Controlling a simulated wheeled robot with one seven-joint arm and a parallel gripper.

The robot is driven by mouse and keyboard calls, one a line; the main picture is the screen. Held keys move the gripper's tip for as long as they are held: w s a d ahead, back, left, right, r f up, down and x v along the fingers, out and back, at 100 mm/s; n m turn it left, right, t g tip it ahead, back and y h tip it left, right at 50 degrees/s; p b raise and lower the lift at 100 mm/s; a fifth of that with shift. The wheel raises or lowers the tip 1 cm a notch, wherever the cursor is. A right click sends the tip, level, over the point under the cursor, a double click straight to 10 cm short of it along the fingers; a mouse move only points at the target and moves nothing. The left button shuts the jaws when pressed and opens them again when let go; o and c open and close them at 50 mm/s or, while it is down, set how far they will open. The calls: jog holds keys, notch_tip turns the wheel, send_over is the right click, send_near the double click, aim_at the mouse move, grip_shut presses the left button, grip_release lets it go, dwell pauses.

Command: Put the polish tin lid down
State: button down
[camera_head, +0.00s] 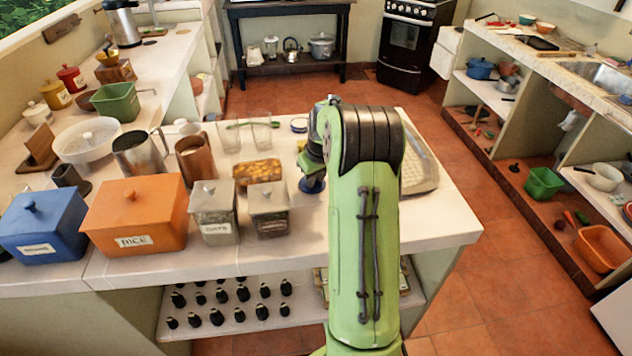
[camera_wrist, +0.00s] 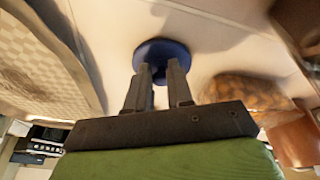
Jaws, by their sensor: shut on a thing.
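The polish tin lid (camera_wrist: 160,50) is a dark blue disc at the fingertips of my gripper (camera_wrist: 161,72) in the wrist view. My gripper is shut on it, and the fingers hide its near middle part. In the head view the blue lid (camera_head: 312,185) shows just below my gripper (camera_head: 311,172), left of my arm. It is over the pale counter (camera_head: 350,240); I cannot tell whether it touches the surface. A small round blue-rimmed tin with a pale top (camera_head: 299,125) stands farther back; I cannot tell if it is the polish tin.
A glass dish of orange-brown food (camera_head: 258,172) and two lidded glass canisters (camera_head: 268,210) stand left of the lid. An orange box (camera_head: 135,215) and a blue box (camera_head: 42,228) stand farther left. A pale patterned tray (camera_head: 420,170) lies right of my arm. Bare counter lies in front.

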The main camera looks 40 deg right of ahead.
jog(key=shift+f, duration=0.35)
jog(key=shift+f, duration=0.1)
jog(key=c, duration=1)
grip_release()
